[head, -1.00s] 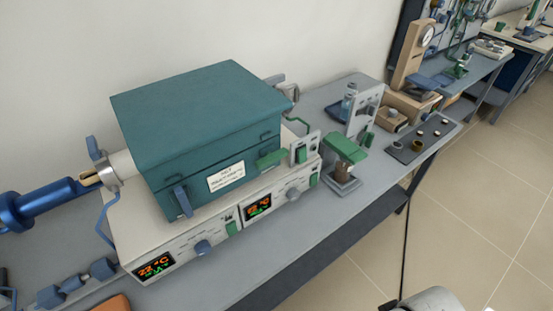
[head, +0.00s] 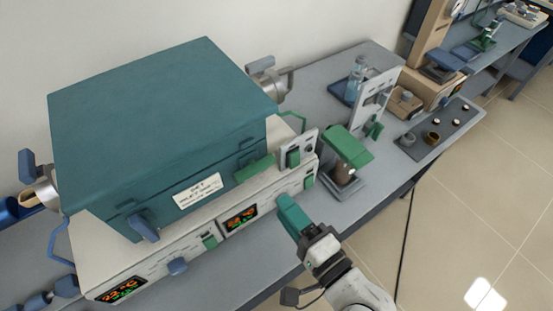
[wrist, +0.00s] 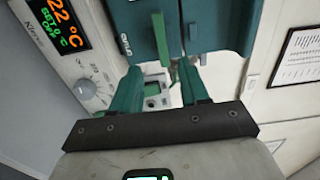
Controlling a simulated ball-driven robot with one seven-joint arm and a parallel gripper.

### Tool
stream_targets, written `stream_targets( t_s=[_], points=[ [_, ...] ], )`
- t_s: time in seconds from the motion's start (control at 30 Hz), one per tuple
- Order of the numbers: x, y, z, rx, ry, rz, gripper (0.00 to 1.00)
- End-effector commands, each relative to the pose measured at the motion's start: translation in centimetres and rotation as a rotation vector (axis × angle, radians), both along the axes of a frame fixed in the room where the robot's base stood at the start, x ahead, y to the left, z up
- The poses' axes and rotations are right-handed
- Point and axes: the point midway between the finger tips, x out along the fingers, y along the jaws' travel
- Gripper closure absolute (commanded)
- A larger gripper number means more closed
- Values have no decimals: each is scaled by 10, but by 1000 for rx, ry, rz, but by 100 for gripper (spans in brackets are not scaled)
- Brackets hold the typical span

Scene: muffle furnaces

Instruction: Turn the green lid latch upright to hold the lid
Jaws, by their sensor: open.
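The teal furnace box (head: 150,130) has its lid (head: 160,90) down on it. The green lid latch (head: 256,168) is on the front face near the right corner and lies sideways, not upright. In the wrist view a green bar that looks like this latch (wrist: 160,38) shows beyond the gap between my fingertips. My gripper (head: 288,208) is in front of the control panel's right end, below and to the right of the latch, apart from it. In the wrist view my gripper (wrist: 163,80) is open with nothing between its teal fingers.
A blue latch (head: 144,228) hangs on the front face's left. A grey bracket with a green switch (head: 293,158) and a green-topped stand (head: 347,150) stand close to the right. Bare bench (head: 235,285) lies in front.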

Motion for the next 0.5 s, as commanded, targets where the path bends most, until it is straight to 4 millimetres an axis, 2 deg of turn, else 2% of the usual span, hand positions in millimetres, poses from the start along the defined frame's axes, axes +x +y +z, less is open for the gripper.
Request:
stream_targets(
  t_s=[0.17, 0.5],
  points=[
    [15, 9, 4, 12, -2, -3, 55],
    [66, 43, 6, 6, -3, -3, 55]
  ],
)
